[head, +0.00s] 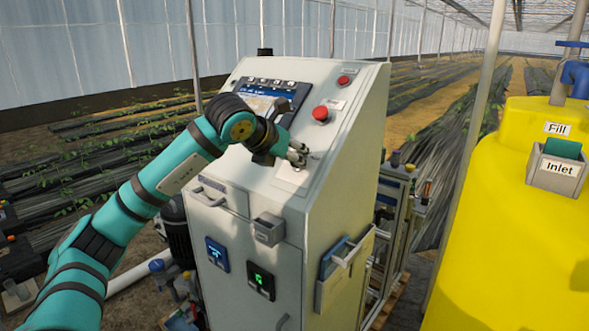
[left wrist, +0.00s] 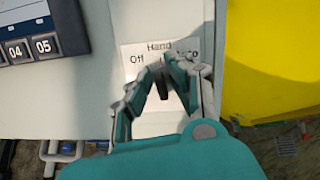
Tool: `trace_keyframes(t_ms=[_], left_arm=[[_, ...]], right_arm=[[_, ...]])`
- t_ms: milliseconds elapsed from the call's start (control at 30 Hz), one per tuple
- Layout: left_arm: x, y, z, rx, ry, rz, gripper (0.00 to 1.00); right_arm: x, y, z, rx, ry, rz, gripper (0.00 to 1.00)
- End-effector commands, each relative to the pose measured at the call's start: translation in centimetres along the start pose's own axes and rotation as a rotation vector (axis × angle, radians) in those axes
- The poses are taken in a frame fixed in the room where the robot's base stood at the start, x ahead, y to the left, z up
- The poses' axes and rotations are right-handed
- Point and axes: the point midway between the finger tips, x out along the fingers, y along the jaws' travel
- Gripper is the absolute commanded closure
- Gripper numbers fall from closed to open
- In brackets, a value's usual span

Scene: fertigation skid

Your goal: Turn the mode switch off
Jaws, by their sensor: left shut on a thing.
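The mode switch (left wrist: 163,88) is a small dark knob under a white label (left wrist: 150,52) reading "Hand", "Off" and a partly covered third word. My left gripper (left wrist: 165,72) is shut on the knob in the left wrist view, its fingers hiding most of it. Which label the knob points at cannot be told. In the head view my left gripper (head: 300,152) is at the right part of the sloped top of the grey control cabinet (head: 345,200), and its fingers hide the switch there. My right gripper is not in view.
Two red buttons (head: 320,114) stand up on the sloped panel behind the gripper. A screen (head: 262,90) lies to its left, partly behind my arm. A yellow tank (head: 510,220) with an inlet box (head: 557,172) stands at the right.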

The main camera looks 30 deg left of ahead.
Motion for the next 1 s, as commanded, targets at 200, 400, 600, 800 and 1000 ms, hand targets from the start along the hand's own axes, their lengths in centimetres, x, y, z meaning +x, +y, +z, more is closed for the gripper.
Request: trace_keyframes(t_ms=[200,400,600,800,1000], left_arm=[[0.1,0.1,-0.1,-0.201,-0.003,0.043,1.00],[0.0,0.2,-0.1,-0.363,-0.002,0.079,1.00],[0.0,0.3,0.0,-0.489,-0.002,0.107,1.00],[-0.1,0.3,0.0,-0.567,-0.003,0.124,1.00],[-0.1,0.4,0.0,-0.602,-0.003,0.133,1.00]], right_arm=[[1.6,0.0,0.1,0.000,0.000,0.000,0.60],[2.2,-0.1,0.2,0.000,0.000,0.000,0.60],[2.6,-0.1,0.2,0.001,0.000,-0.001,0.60],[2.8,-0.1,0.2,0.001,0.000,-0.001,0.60],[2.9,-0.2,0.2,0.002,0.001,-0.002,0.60]])
